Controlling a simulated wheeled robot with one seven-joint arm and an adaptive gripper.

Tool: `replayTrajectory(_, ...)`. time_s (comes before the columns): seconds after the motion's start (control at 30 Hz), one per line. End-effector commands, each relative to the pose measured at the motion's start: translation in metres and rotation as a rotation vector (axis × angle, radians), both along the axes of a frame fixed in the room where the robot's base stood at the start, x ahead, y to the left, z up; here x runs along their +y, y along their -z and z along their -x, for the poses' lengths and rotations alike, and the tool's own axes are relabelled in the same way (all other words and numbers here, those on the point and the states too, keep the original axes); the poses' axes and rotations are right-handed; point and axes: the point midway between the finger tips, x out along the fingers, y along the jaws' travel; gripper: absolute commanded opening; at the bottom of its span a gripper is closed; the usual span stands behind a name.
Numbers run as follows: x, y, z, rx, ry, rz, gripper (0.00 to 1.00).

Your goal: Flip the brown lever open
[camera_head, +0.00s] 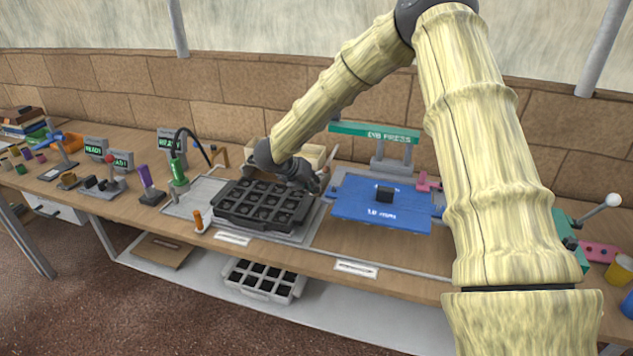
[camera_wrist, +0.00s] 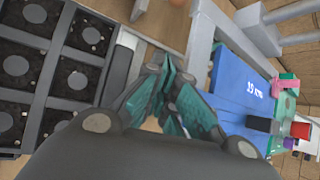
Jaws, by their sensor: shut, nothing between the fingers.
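My gripper (camera_head: 318,182) is low over the bench, between the black tray and the blue press plate. In the wrist view its teal fingers (camera_wrist: 170,68) are together with nothing held. I cannot tell for certain which part is the brown lever. A small orange-brown upright handle (camera_head: 198,220) stands at the tray's front left corner, well away from my gripper.
The black multi-cell tray (camera_head: 262,203) is filled with dark plugs, close beside my gripper. A second tray (camera_head: 264,279) is on the shelf below.

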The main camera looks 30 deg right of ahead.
Motion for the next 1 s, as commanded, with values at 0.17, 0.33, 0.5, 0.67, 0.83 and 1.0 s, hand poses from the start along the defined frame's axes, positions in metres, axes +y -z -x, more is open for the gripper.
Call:
replayTrajectory(0.17, -0.018, 0.019, -0.004, 0.003, 0.002, 0.001, 0.00)
replayTrajectory(0.33, -0.037, 0.039, -0.009, 0.002, 0.002, 0.001, 0.00)
replayTrajectory(0.5, -0.055, 0.060, -0.014, 0.002, 0.002, 0.001, 0.00)
replayTrajectory(0.67, -0.062, 0.046, -0.026, -0.003, 0.001, 0.002, 0.00)
replayTrajectory(0.83, -0.065, 0.036, -0.035, 0.000, 0.000, 0.001, 0.00)
replayTrajectory(1.0, -0.066, 0.033, -0.038, 0.000, 0.000, 0.001, 0.00)
